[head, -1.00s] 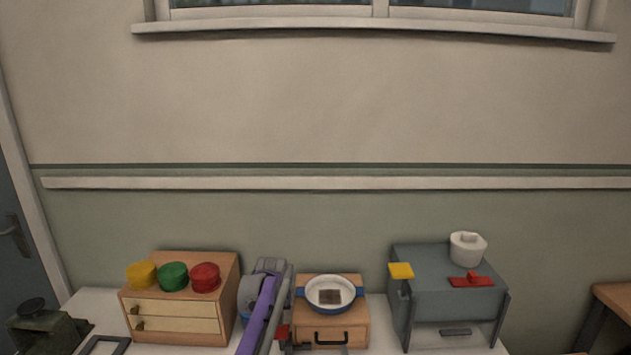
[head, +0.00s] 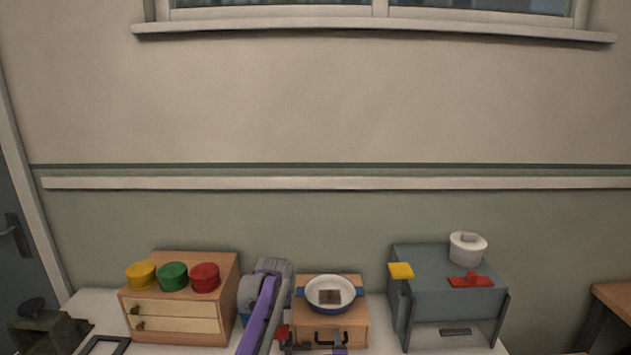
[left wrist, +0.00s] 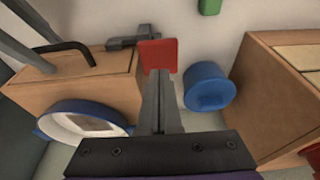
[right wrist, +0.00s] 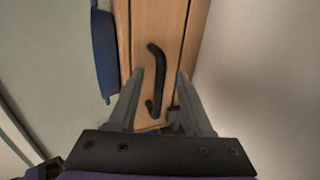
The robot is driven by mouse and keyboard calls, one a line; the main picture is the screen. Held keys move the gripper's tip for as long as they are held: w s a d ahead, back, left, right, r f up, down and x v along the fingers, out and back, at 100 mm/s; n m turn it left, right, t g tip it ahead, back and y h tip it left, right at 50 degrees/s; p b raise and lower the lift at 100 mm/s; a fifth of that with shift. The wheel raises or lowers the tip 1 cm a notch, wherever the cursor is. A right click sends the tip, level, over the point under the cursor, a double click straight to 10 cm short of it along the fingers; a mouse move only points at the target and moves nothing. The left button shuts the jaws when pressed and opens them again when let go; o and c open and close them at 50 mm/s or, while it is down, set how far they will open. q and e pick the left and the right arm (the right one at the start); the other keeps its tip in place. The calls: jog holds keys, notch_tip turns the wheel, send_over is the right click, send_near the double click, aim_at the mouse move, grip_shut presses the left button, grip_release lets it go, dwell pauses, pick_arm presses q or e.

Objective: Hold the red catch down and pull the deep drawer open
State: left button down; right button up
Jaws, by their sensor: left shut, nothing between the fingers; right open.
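The wooden drawer box (head: 350,313) stands mid-table, its deep drawer looking shut, with a black handle (head: 331,335) on its front. The handle also shows in the right wrist view (right wrist: 157,80). The red catch (head: 282,332) is at the box's left side; the left wrist view shows it as a red plate (left wrist: 159,52) by a grey bar. My left gripper (left wrist: 160,75) is shut and empty, its tips at the plate's edge; I cannot tell if they press it. My right gripper (right wrist: 160,74) is open, its fingers either side of the handle in the picture, not closed on it.
A blue-rimmed white bowl (head: 331,290) holding a brown block sits on the box. A blue cylinder (left wrist: 208,88) stands near my left fingers. A wooden cabinet (head: 190,325) with coloured lids is left; a grey cabinet (head: 440,308) is right.

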aim_at(280, 330)
jog(key=shift+w, duration=0.25)
pick_arm(q)
jog(key=shift+f, duration=0.15)
jog(key=shift+f, duration=0.65)
jog(key=shift+f, duration=0.1)
jog(key=shift+f, duration=0.75)
dwell(0.3)
pick_arm(e)
grip_shut()
